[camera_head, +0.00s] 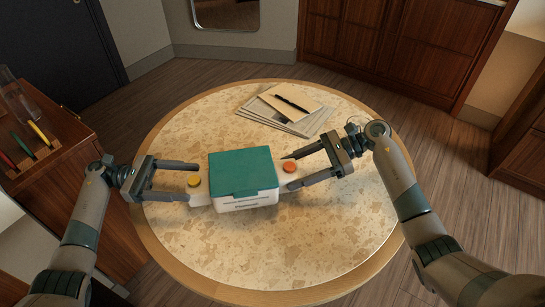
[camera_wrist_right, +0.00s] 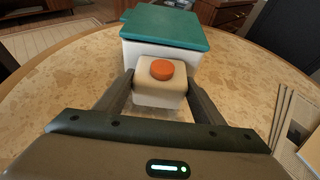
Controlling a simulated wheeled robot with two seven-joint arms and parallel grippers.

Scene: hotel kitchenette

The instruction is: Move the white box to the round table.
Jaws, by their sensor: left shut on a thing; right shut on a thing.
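The white box (camera_head: 246,203) with a green lid is over the middle of the round table (camera_head: 190,250), upright. I cannot tell whether its base touches the top. It has a white side handle with a yellow button on the left and one with an orange button on the right. My left gripper (camera_head: 194,182) is shut on the left handle. My right gripper (camera_head: 290,172) is shut on the right handle. In the right wrist view, the box (camera_wrist_right: 150,52) is straight ahead, with the fingers (camera_wrist_right: 160,90) on both sides of the orange-buttoned handle.
Papers and a folder with a pen (camera_head: 288,106) lie at the table's back. A wooden cabinet (camera_head: 40,150) with coloured pens and a clear glass stands at the left. Wooden cupboards (camera_head: 390,40) line the back right. The table's front is clear.

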